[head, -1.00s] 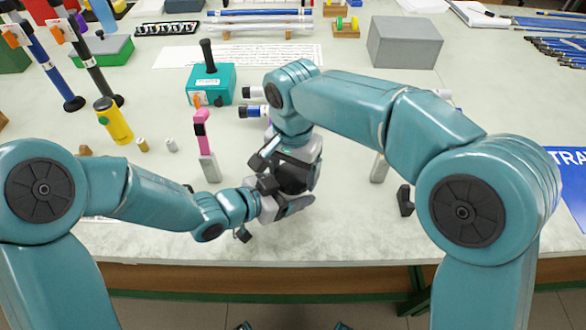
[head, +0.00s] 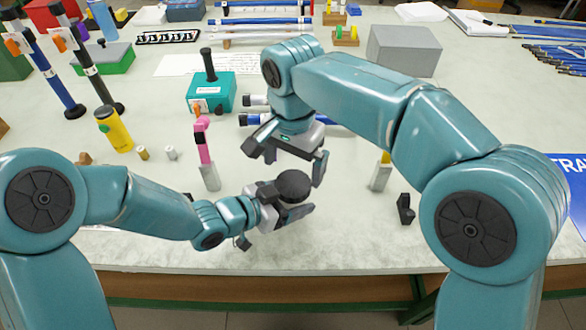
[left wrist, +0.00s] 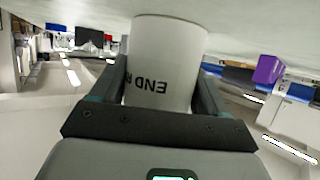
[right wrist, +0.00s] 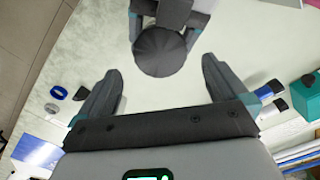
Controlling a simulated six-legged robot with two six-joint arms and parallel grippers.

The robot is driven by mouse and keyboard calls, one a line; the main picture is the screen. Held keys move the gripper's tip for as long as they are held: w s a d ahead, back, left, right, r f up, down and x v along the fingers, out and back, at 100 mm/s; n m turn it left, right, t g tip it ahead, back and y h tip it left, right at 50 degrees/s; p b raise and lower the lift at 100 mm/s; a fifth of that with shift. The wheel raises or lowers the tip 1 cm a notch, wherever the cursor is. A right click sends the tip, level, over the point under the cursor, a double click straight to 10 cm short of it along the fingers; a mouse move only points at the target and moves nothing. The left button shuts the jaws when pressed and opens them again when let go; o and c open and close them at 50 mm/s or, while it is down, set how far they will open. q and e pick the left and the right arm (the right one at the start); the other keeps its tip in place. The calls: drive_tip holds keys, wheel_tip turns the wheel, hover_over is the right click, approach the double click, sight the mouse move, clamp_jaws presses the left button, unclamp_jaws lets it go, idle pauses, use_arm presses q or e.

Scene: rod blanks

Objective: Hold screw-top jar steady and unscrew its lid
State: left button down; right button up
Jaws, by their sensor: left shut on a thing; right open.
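The screw-top jar is a white cylinder with dark lettering (left wrist: 165,60) in the left wrist view, between my left gripper's fingers. Its dark round ribbed lid (head: 294,185) sits on top in the head view; it also shows in the right wrist view (right wrist: 160,52). My left gripper (head: 287,207) is shut on the jar's body near the table's front. My right gripper (head: 291,160) is open and empty, raised and apart from the lid, with its fingers pointing down towards it. Most of the jar's body is hidden in the head view.
A pink-topped stand (head: 204,150) is left of the grippers. A grey post with a yellow top (head: 381,172) and a small black piece (head: 405,209) are to the right. A teal box (head: 211,90) and a yellow bottle (head: 114,128) stand farther back.

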sight(293, 183)
wheel_tip(293, 183, up, 2)
drive_tip(key=shift+r+m, duration=0.25)
drive_tip(key=shift+m, duration=1.15)
wheel_tip(293, 183, down, 8)
drive_tip(key=shift+r, duration=0.2)
drive_tip(key=c, duration=1.1)
drive_tip(key=shift+o, duration=0.2)
drive_tip(key=n, duration=0.3)
